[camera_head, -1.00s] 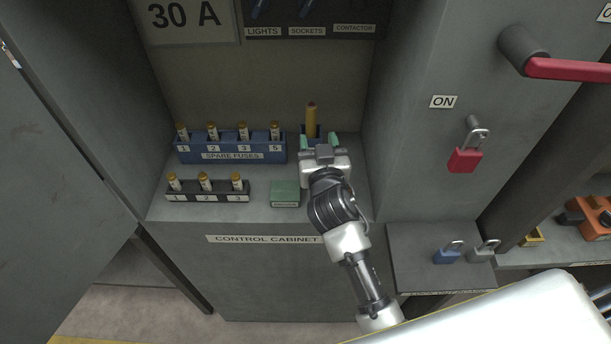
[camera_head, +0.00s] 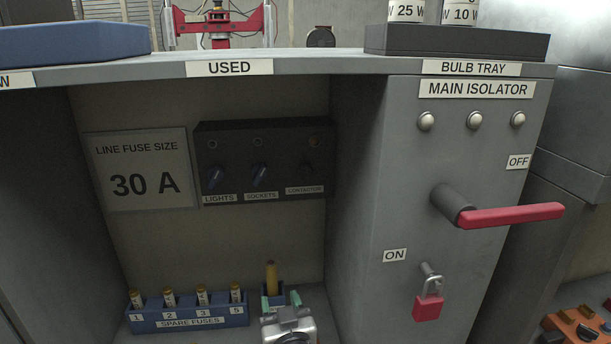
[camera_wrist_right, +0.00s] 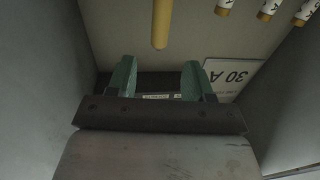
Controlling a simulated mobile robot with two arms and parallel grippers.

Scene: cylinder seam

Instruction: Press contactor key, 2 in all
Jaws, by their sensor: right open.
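The contactor key (camera_head: 307,171) is a dark round knob above the CONTACTOR label (camera_head: 304,189), at the right end of the black switch panel (camera_head: 230,140) in the head view. In the right wrist view the open fingers (camera_wrist_right: 159,75) point toward a dark strip with a small label; the key cannot be made out there. My left gripper is out of view.
Spare fuses stand in a blue rack (camera_head: 190,319) to the left. The red isolator handle (camera_head: 510,215) juts out at right, above a red padlock (camera_head: 428,306). A shelf (camera_head: 320,66) overhangs the panel.

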